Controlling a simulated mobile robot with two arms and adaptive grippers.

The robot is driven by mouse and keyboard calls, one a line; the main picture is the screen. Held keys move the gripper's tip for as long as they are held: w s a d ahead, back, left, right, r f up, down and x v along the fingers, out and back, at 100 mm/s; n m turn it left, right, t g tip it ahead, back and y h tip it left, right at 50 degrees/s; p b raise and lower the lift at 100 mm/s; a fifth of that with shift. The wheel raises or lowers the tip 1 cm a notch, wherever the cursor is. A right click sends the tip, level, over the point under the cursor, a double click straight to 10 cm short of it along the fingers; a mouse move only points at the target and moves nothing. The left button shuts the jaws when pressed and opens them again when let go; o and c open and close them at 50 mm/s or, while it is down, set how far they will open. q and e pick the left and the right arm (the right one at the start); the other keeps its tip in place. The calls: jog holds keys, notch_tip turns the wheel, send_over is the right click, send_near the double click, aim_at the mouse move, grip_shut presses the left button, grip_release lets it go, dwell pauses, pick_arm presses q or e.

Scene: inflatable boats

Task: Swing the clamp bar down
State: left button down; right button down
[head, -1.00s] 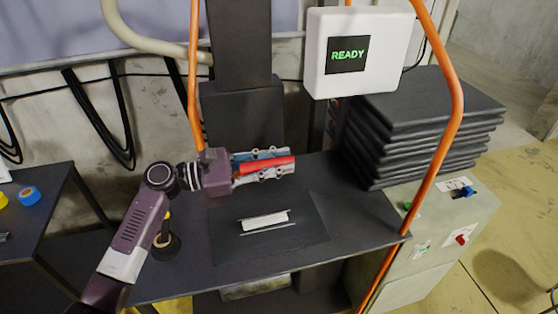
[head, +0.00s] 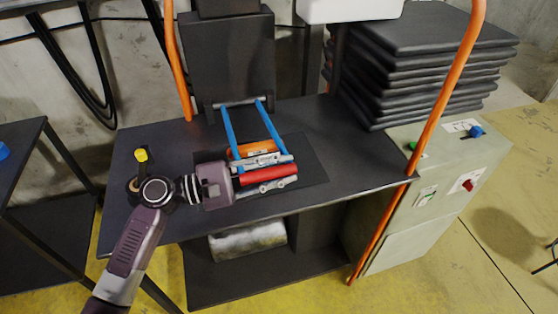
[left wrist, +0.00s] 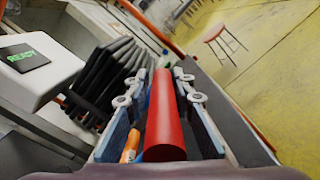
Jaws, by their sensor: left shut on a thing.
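The clamp bar has two blue side arms (head: 270,126) that run forward from a hinge rod at the back of the bench, and a red grip (head: 262,174) across the front. It lies low over the dark mat (head: 312,165). My left gripper (head: 291,171) is shut on the red grip, with one finger on each side. The red grip also shows between the fingers in the left wrist view (left wrist: 167,115). An orange cylinder (head: 252,148) sits between the blue arms, just behind the grip. Whether the bar touches the mat is unclear. My right gripper is out of view.
A stack of dark folded sheets (head: 400,75) stands at the back right. An orange frame tube (head: 440,110) rises at the right front by a grey cabinet (head: 420,195) with knobs. A yellow-topped item (head: 141,155) stands left of my wrist.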

pick_arm(q)
jog(key=shift+s+f+b, duration=0.2)
jog(key=shift+f+b, duration=0.4)
jog(key=shift+f, duration=0.85)
jog(key=c, duration=1.8)
grip_release()
jog(key=shift+w, duration=0.1)
jog(key=shift+o, duration=0.2)
jog(key=v, duration=1.2)
jog(key=shift+a, duration=0.1)
jog(key=shift+a, duration=0.15)
